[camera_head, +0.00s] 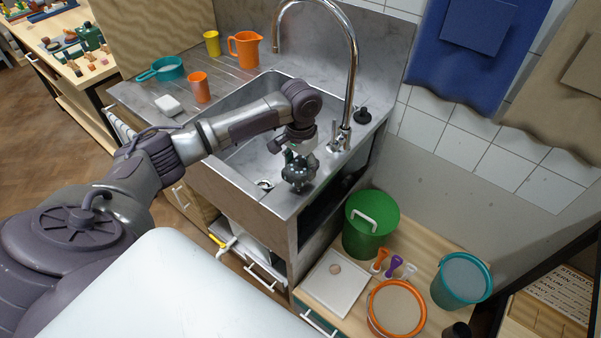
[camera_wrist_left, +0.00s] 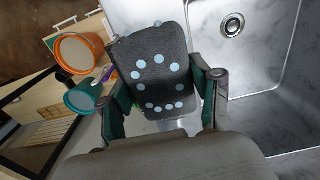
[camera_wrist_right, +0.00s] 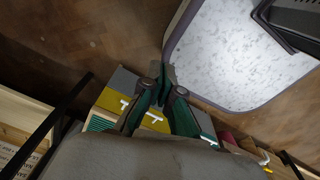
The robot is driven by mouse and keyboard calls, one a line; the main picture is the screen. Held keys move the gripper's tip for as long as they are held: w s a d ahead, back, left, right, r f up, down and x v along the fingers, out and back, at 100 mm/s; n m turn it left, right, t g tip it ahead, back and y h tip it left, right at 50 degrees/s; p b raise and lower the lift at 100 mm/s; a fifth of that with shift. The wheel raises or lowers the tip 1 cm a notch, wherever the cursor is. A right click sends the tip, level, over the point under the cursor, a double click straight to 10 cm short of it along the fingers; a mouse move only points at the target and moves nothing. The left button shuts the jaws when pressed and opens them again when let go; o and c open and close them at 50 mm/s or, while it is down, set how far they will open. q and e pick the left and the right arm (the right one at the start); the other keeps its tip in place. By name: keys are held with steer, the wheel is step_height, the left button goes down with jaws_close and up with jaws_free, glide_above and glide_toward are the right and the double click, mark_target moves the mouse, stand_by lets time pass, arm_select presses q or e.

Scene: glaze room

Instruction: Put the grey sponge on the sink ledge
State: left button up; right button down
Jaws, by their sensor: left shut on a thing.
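A dark grey sponge with pale blue dots (camera_wrist_left: 158,72) is held between the fingers of my left gripper (camera_wrist_left: 168,100). In the head view the left gripper (camera_head: 298,160) is shut on the sponge (camera_head: 298,177) at the front right corner of the sink. The sink ledge (camera_head: 284,203) is the metal rim there, below and beside the sponge. I cannot tell whether the sponge touches the ledge. My right gripper (camera_wrist_right: 162,92) shows only in the right wrist view, its fingertips together and holding nothing, over the floor and cabinet area.
A tall tap (camera_head: 350,90) and a black stopper (camera_head: 362,116) stand on the right rim. A white block (camera_head: 168,105), orange cup (camera_head: 199,88) and teal pan (camera_head: 168,69) sit on the drainer. A green bin (camera_head: 370,230) and buckets stand lower right.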

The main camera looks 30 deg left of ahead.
mark_target(300, 175)
arm_select(q)
step_height(300, 175, down, 3)
steer(key=shift+r+p, duration=0.2)
steer(key=shift+p, duration=0.1)
steer(key=shift+f, duration=0.55)
steer(key=o, duration=1)
arm_select(e)
steer(key=shift+w+a+r, duration=0.45)
steer(key=shift+w+a, duration=0.2)
steer(key=shift+a, duration=0.05)
steer(key=shift+d, duration=0.2)
arm_select(q)
step_height(300, 175, up, 12)
steer(key=shift+r+b, duration=0.15)
steer(key=shift+b, duration=0.6)
arm_select(e)
steer(key=shift+s+d+f, duration=0.15)
steer(key=shift+f, duration=0.6)
